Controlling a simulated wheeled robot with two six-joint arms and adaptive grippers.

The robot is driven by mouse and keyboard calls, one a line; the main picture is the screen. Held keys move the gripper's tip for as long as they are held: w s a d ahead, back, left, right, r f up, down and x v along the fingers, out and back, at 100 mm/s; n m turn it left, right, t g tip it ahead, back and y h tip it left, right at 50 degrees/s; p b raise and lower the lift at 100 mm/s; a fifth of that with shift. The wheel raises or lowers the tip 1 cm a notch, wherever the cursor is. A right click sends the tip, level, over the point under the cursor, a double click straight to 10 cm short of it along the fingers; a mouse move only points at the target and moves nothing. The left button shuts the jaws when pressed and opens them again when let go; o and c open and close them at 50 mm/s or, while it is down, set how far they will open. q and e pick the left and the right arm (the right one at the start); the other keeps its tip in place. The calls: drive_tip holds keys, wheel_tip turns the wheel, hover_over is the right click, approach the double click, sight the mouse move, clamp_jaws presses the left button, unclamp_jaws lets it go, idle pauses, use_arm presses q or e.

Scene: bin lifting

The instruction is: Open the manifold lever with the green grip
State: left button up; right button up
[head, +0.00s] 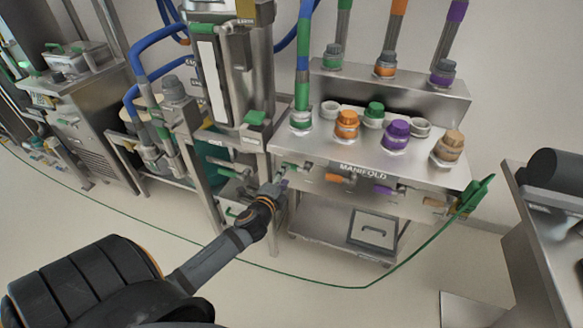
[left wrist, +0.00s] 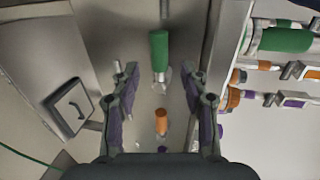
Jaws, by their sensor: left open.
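The manifold (head: 365,172) is a steel bench with a row of levers along its front edge. The lever with the green grip (head: 290,167) is at the left end of that row. My left gripper (head: 281,184) is close to this lever in the head view. In the left wrist view, the green grip (left wrist: 159,50) stands ahead of and between the two spread fingers of my left gripper (left wrist: 160,76), which show no contact with it. An orange grip (left wrist: 161,121) and a purple one show lower, between the fingers. My right gripper is not in view.
Orange (head: 340,179), purple (head: 384,190) and tan (head: 434,202) levers continue to the right. Coloured caps stand on the bench top. A green cable (head: 330,286) runs across the floor. A steel counter (head: 530,225) stands at right, and a steel tank unit (head: 235,70) stands left of the manifold.

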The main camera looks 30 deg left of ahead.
sight(296, 168)
use_arm(q)
drive_tip(key=x, duration=0.7)
drive_tip(key=shift+w+f, duration=0.1)
clamp_jaws()
